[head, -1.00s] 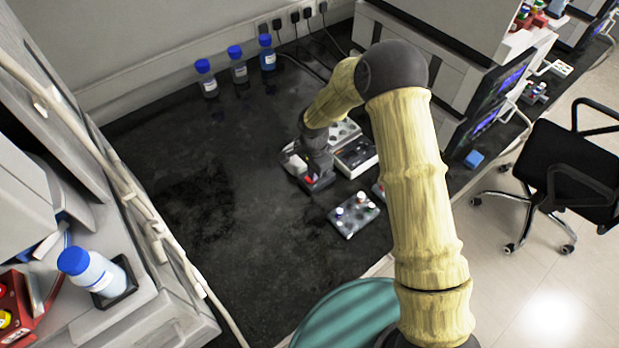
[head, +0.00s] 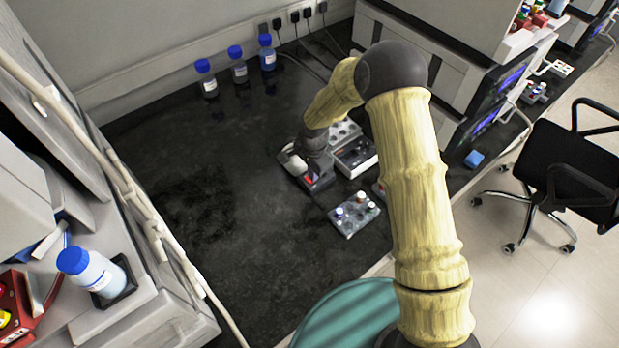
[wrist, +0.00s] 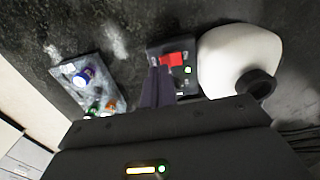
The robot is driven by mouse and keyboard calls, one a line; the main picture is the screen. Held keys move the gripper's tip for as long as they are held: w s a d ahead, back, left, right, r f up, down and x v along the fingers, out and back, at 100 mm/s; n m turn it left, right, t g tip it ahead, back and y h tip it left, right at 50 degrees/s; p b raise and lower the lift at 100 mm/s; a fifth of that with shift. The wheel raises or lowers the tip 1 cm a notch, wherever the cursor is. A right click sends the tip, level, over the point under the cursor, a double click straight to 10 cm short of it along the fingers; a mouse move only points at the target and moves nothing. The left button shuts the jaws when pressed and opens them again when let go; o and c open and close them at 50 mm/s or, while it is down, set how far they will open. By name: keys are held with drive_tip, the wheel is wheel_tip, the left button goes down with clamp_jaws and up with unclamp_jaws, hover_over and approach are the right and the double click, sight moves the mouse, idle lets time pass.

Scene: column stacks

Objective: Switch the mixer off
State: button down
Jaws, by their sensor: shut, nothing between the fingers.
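The mixer is a small dark box with a white rounded top (wrist: 238,58). In the wrist view a red rocker switch (wrist: 173,60) sits on its dark base, with a lit green light (wrist: 188,70) beside it. In the head view the mixer's pale top (head: 290,160) shows just left of my gripper, which partly hides the base. My gripper (wrist: 157,72) is shut and empty. Its fingertips are close to the left lower edge of the red switch in the wrist view; I cannot tell whether they touch it.
A grey rack with small capped vials (head: 355,214) stands close to the right, and it shows at left in the wrist view (wrist: 92,85). A grey device (head: 356,156) stands behind my gripper. Blue-capped bottles (head: 238,68) line the wall. The bench left is clear.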

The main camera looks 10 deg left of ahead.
drive_tip(key=shift+f+b, duration=0.7)
drive_tip(key=shift+f, duration=0.25)
idle(0.6)
drive_tip(key=shift+r, duration=0.1)
drive_tip(key=shift+r+p, duration=1.6)
drive_tip(key=shift+r, duration=0.85)
drive_tip(key=shift+d+r, duration=0.15)
drive_tip(key=s+d+r+n+t, duration=0.1)
drive_tip(key=s+d+r+n, duration=0.1)
drive_tip(key=s+d+r, duration=0.3)
drive_tip(key=s+d+r+n, duration=0.3)
drive_tip(key=s+d+r, duration=0.3)
drive_tip(key=d, duration=0.5)
drive_tip(key=s+d+r+n+t, duration=0.1)
drive_tip(key=s+d+r+n, duration=0.2)
drive_tip(key=s+d+r, duration=0.2)
drive_tip(key=d+r, duration=0.2)
drive_tip(key=d, duration=0.1)
drive_tip(key=shift+s+d+r+t, duration=0.25)
drive_tip(key=shift+s+r+t, duration=0.05)
